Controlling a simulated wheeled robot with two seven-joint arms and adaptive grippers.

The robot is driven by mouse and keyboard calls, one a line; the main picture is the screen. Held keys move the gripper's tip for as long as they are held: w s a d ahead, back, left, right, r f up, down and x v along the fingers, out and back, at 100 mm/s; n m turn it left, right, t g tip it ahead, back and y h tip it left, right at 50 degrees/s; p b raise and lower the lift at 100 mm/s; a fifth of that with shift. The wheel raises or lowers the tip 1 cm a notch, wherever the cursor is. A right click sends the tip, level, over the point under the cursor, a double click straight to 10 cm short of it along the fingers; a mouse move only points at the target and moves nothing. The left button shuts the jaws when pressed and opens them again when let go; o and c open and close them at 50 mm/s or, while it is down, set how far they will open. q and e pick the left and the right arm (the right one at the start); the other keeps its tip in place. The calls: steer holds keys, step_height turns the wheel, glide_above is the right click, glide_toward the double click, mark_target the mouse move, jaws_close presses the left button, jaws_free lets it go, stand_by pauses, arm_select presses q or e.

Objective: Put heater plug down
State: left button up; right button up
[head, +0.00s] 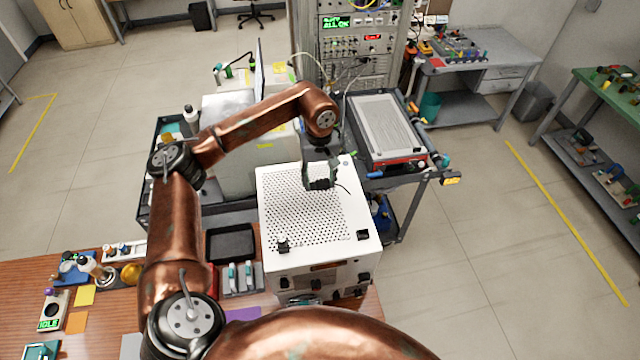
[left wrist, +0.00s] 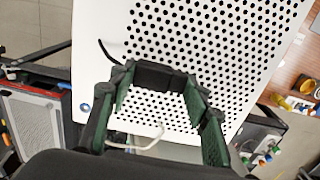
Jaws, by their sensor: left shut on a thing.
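My left gripper (head: 320,184) reaches down over the far part of the white perforated box top (head: 290,215). In the left wrist view, its two green-padded fingers (left wrist: 160,85) are shut on a dark block, which looks like the heater plug (left wrist: 160,75). A short black cable (left wrist: 104,50) sticks out beside it and also shows in the head view (head: 344,189). The plug is close over the perforated top; I cannot tell whether it touches. My right gripper is not in view.
Small black blocks (head: 283,246) and (head: 363,235) sit on the box's near corners. A trolley with a grey-topped device (head: 386,130) stands to the right. A black tray (head: 230,243) lies left of the box. Much of the perforated top is clear.

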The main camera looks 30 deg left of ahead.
mark_target(318, 189)
arm_select(q)
steer(key=shift+s+a, duration=0.1)
steer(key=shift+s, duration=0.15)
steer(key=shift+f, duration=0.2)
steer(key=f+p, duration=0.1)
steer(key=w+f+p, duration=0.1)
steer(key=f, duration=0.1)
steer(key=shift+f, duration=0.2)
steer(key=shift+s+a, duration=0.1)
steer(key=shift+s, duration=0.3)
steer(key=shift+w+f, duration=0.2)
steer(key=shift+f, duration=0.1)
steer(key=o, duration=0.7)
steer(key=shift+o, duration=2.3)
steer(key=shift+s+r, duration=0.1)
steer(key=shift+r, duration=0.2)
step_height(318, 189, up, 11)
steer(key=b, duration=0.3)
steer(key=shift+r+b, duration=0.15)
steer(key=shift+b, duration=0.15)
steer(key=shift+r, duration=0.4)
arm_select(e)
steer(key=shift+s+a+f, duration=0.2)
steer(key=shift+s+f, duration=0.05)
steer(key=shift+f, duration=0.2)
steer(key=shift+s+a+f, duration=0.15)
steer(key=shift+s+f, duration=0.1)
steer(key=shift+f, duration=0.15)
